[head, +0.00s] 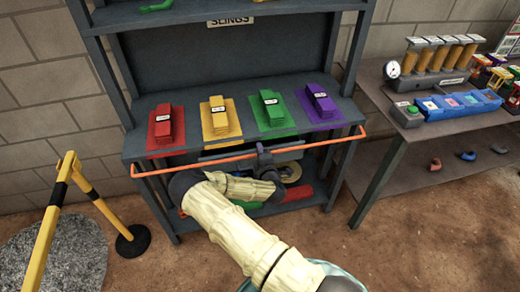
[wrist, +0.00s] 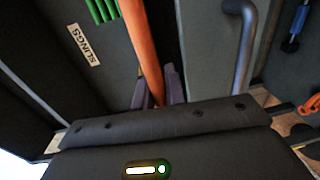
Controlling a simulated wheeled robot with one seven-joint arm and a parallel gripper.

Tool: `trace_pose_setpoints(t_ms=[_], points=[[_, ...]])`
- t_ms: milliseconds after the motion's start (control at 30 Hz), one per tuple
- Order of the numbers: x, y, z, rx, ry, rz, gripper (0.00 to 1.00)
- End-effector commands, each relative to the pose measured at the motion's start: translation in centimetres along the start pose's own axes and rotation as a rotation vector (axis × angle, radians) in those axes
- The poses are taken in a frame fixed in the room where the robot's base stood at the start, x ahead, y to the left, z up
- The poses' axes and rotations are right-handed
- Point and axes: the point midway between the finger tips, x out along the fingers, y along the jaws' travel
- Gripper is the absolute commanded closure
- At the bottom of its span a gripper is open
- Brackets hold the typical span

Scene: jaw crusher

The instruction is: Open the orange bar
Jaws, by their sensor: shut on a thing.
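The orange bar (head: 225,157) runs across the front of the dark grey shelf rack, from its left post to its right post, below the coloured slings. In the head view my gripper (head: 262,152) is at the middle of the bar, with my pale arm reaching up to it from below. In the wrist view the orange bar (wrist: 143,50) comes down between the two fingers of my gripper (wrist: 159,88), which are shut around it. The fingers hide the gripped part of the bar.
Red, yellow, green and purple slings lie on coloured mats on the rack shelf (head: 192,146). A yellow barrier (head: 50,225) with a black-based post stands at the left. A side table (head: 420,130) with a blue tray (head: 460,105) stands at the right.

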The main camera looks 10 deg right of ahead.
Motion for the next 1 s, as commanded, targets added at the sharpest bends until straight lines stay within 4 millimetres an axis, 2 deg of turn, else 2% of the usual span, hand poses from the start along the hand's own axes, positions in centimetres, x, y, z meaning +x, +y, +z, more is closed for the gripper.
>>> trace_pose_setpoints(t_ms=[67,500,900,933,1000], points=[[-0.05,1.02,0.04,0.002,-0.001,-0.037,1.00],[-0.09,1.61,0.06,0.002,-0.001,-0.268,1.00],[-0.08,1.27,0.03,-0.001,0.000,-0.298,1.00],[-0.08,1.27,0.03,-0.001,0.000,-0.298,0.85],[-0.09,1.25,0.03,0.000,0.000,-0.298,0.72]])
